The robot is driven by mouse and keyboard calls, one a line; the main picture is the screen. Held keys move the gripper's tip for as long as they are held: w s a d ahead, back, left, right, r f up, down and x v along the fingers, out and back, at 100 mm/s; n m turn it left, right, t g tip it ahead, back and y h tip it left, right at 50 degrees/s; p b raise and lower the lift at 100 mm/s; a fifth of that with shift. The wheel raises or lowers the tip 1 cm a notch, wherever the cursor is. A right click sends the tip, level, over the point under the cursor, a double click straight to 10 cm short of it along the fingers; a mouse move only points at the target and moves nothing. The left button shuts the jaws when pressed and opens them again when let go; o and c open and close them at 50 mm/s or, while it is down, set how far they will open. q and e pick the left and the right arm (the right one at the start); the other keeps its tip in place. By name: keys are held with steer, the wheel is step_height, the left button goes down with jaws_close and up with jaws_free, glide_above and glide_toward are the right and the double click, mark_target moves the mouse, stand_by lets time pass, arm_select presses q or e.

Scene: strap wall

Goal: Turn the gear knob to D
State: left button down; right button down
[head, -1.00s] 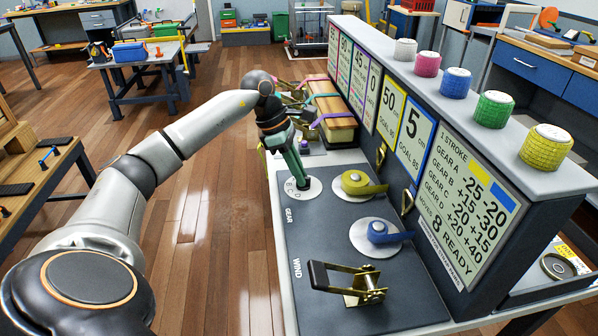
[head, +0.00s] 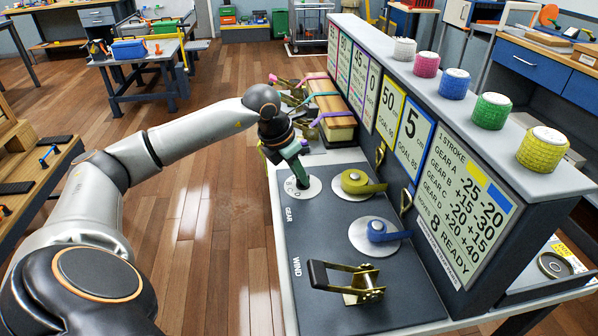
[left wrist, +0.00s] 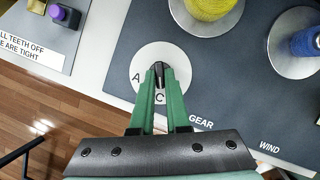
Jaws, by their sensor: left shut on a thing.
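The gear dial is a white disc (head: 312,186) lettered in black, at the far end of the dark panel beside the GEAR label. The left wrist view shows the same disc (left wrist: 146,55), with A and C readable beside my fingers. My left gripper (head: 299,182) has green fingers and reaches down onto the dial. In the left wrist view its fingertips (left wrist: 158,72) are shut on the dark gear knob (left wrist: 158,68) at the disc's middle. The fingers hide most of the knob and part of the lettering, so I cannot tell which letter it points to. My right gripper is not in view.
A yellow strap roll (head: 355,181) and a blue strap roll (head: 377,230) sit on discs right of the dial. A brass ratchet with a black handle (head: 345,268) stands nearer, by WIND. An upright score board (head: 468,195) borders the panel on the right.

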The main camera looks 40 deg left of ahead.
arm_select(q)
steer(key=n+y, duration=0.1)
steer(key=n, duration=0.3)
steer(key=n+y, duration=0.1)
steer(key=n, duration=0.1)
steer(key=shift+d+n+y, duration=0.3)
stand_by(0.4)
steer(key=c, duration=0.9)
jaws_free()
steer(key=v, duration=1.2)
steer(key=shift+r+p, duration=0.3)
steer(key=shift+p, duration=0.15)
steer(key=shift+d, duration=0.1)
steer(key=shift+c, duration=0.3)
